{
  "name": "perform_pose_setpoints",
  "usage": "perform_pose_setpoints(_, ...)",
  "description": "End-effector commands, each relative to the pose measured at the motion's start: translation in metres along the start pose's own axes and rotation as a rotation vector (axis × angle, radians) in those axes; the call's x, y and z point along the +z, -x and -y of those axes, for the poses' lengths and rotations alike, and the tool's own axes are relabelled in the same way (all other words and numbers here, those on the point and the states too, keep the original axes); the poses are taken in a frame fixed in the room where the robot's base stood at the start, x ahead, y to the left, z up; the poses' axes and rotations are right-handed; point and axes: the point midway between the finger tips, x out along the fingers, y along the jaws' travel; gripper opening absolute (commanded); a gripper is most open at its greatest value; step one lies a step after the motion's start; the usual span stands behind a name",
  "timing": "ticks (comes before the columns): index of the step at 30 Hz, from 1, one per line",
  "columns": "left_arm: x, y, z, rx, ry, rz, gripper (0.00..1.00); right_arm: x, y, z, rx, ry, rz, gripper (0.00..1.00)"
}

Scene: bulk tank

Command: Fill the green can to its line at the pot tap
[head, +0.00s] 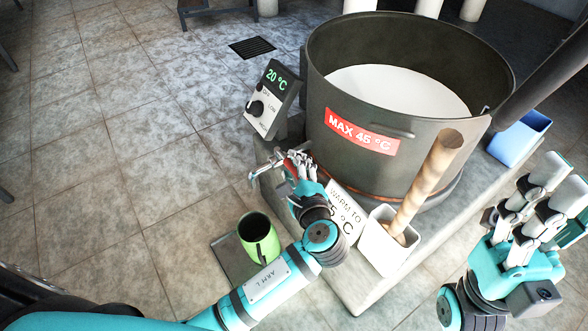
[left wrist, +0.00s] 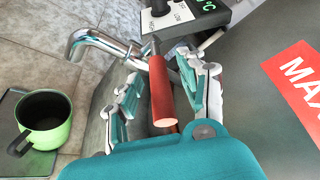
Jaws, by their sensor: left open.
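The green can (head: 258,238) stands upright on a dark plate on the floor, below and left of the pot. It also shows in the left wrist view (left wrist: 46,118), with a dark, empty-looking inside; no line on it can be made out. The metal tap (head: 264,170) sticks out from the pot's side, its spout (left wrist: 88,40) bent down. Its red handle (left wrist: 160,90) lies between the fingers of my open left gripper (head: 298,165), which do not clasp it. My right gripper (head: 535,212) is at the right, away from the can; whether it is open is unclear.
The big pot (head: 325,90) holds white liquid and bears a red "MAX 45 °C" label. A control box (head: 272,95) reads 20 °C. A white holder (head: 385,245) with a wooden rod, a "WARM TO" sign (head: 345,208) and a blue bin (head: 520,138) stand around the pot.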

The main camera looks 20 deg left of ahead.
Motion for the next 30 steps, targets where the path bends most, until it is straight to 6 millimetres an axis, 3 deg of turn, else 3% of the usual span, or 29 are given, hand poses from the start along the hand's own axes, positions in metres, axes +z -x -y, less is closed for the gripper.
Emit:
perform_pose_setpoints(3,0.0001,0.0002,-0.0001,0.000,0.000,0.000,0.42,-0.0001,-0.0003,0.0000,0.000,0.000,0.000,0.33)
perform_pose_setpoints(13,-0.0001,0.0005,-0.0003,0.001,0.000,0.000,0.00,-0.0003,-0.0002,0.0002,0.000,0.000,0.000,0.33)
perform_pose_setpoints(30,0.0092,-0.0001,-0.0035,-0.006,-0.009,-0.016,0.00,-0.0026,-0.0016,-0.0005,0.010,-0.002,0.019,0.33)
